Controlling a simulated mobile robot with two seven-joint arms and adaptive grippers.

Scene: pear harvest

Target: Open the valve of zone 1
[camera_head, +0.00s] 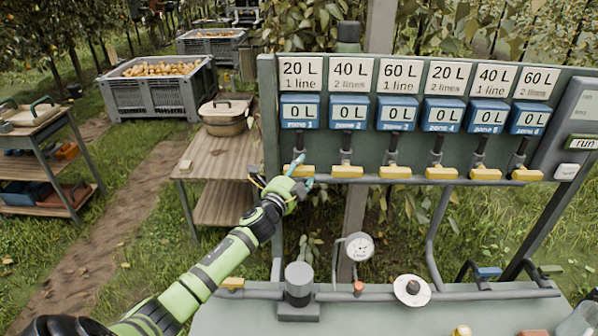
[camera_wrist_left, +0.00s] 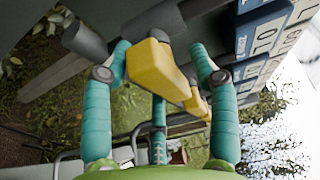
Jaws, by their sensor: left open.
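The zone 1 valve has a yellow handle (camera_head: 306,170) lying crosswise on its pipe, below the blue "0 L" zone 1 counter (camera_head: 300,112). In the left wrist view the yellow handle (camera_wrist_left: 160,72) reaches in between the fingers. My left gripper (camera_head: 299,172) is open at this handle, with teal fingers on either side of it. The wrist view shows the open left gripper (camera_wrist_left: 162,62) with the handle between its fingertips; I cannot tell whether they touch it. My right gripper is out of view.
Several similar yellow valves, such as zone 2's (camera_head: 346,171), line the board to the right. A grey pipe (camera_head: 400,181) runs beneath them. A pressure gauge (camera_head: 360,247) and a grey bench (camera_head: 372,316) stand below. A wooden table (camera_head: 212,160) is at the left.

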